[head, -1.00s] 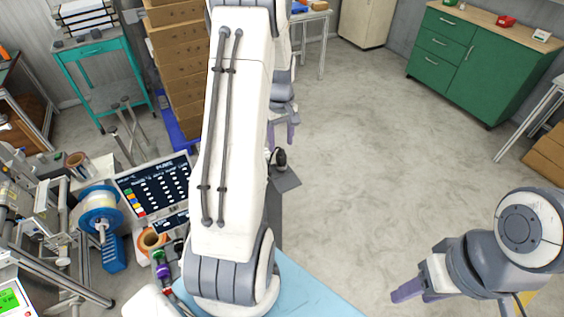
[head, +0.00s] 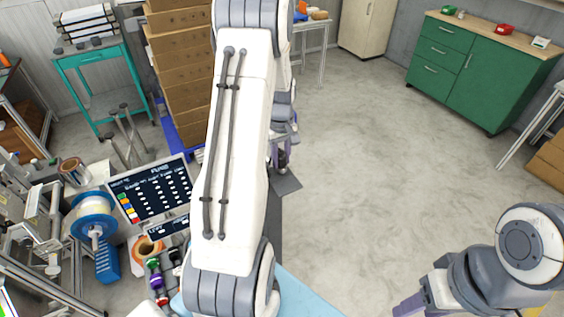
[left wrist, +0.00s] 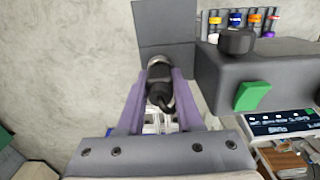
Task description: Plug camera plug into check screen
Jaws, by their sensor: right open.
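The black plug with a pale ring (left wrist: 158,82) is between the two purple fingers of my left gripper (left wrist: 163,78) in the left wrist view. The fingers flank it closely; whether they press on it is unclear. In the head view my left gripper (head: 279,158) is down at the dark grey plate (head: 287,186), partly hidden by my arm. A dark display panel with white text and coloured squares (head: 152,196) stands left of my arm; it also shows in the left wrist view (left wrist: 282,122). No socket is clearly visible. My right gripper (head: 410,306) is open and empty at lower right, partly cut off.
A grey box with a green square (left wrist: 222,82) stands close right of my left gripper. A blue-rimmed reel (head: 92,215) and coloured plugs (head: 156,280) are at left. Stacked brown boxes (head: 176,70) stand behind. The floor at right is clear up to the green cabinet (head: 485,65).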

